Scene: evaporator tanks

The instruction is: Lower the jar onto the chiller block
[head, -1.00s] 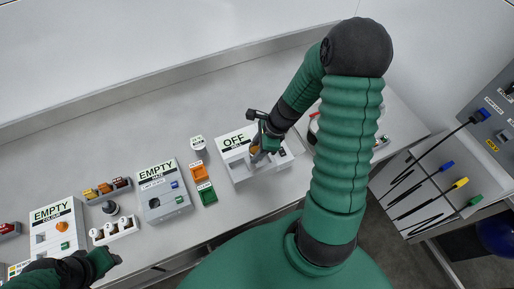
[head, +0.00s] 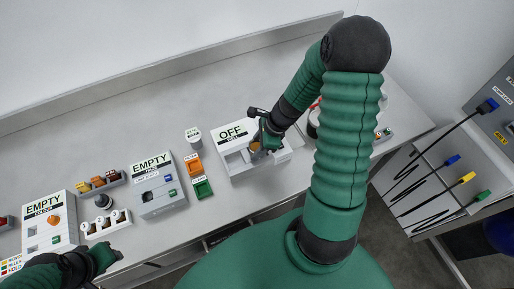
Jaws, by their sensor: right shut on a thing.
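The chiller unit (head: 231,156) is a white box with an OFF sign, on the bench at the middle of the head view. A small amber jar (head: 255,148) shows at the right gripper, over the recessed part of that unit. My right gripper (head: 262,143) is shut on the jar. The gripper hides part of the jar and its underside, so I cannot tell whether it touches the block. My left gripper (head: 112,258) is at the bench's front edge at lower left, away from the jar; its fingers are too small to read.
Left of the chiller are an orange tray (head: 194,165), a green tray (head: 203,188) and a white round container (head: 193,136). Further left stand two boxes with EMPTY signs (head: 157,190) (head: 50,222) and a white numbered rack (head: 106,224). The bench behind is clear.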

